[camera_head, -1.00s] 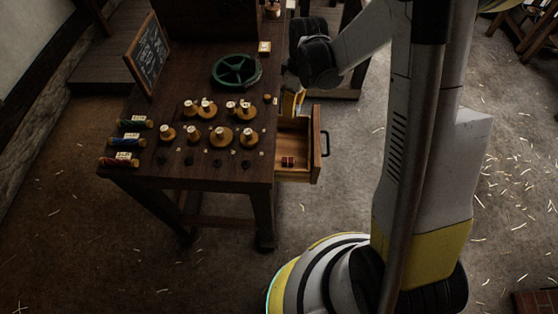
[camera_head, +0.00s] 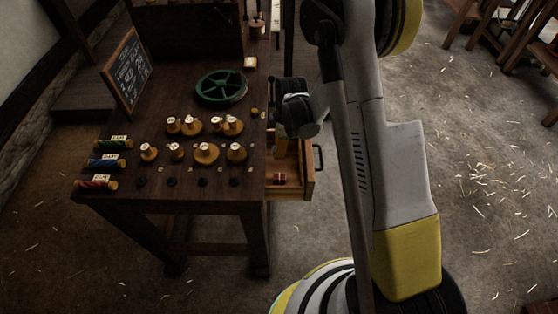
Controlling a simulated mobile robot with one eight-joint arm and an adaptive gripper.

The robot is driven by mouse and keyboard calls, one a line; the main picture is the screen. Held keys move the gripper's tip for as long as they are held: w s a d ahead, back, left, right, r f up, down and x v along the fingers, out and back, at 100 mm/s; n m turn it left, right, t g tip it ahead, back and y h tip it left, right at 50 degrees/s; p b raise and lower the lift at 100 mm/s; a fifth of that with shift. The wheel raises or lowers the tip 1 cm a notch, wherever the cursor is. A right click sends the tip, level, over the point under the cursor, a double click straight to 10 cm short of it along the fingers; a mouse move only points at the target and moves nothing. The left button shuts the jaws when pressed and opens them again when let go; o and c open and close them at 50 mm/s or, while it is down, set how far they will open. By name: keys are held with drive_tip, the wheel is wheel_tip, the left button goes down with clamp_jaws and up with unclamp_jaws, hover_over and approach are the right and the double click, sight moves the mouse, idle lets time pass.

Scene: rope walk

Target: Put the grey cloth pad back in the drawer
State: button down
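The open wooden drawer (camera_head: 308,176) sticks out from the right side of the dark table, its black handle facing right. A small dark red item (camera_head: 279,178) lies in its near part. My gripper (camera_head: 281,134) points down at the far end of the drawer, close beside the table's right edge. My dark wrist and arm cover much of it, and its fingertips are too small and shaded to tell whether they are open or hold anything. I cannot make out the grey cloth pad; the far part of the drawer is hidden behind my arm.
The table (camera_head: 215,188) holds several wooden spools (camera_head: 206,153), a green spoked wheel (camera_head: 221,87), coloured thread rolls (camera_head: 103,162) at the left edge and a chalkboard (camera_head: 126,72). Floor right of the drawer is open, with scattered straw.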

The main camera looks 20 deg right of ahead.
sight(279, 162)
wheel_tip(279, 162, down, 5)
drive_tip(key=shift+r+b, duration=0.1)
drive_tip(key=shift+b, duration=0.85)
drive_tip(key=shift+r, duration=0.1)
drive_tip(key=c, duration=1.3)
unclamp_jaws()
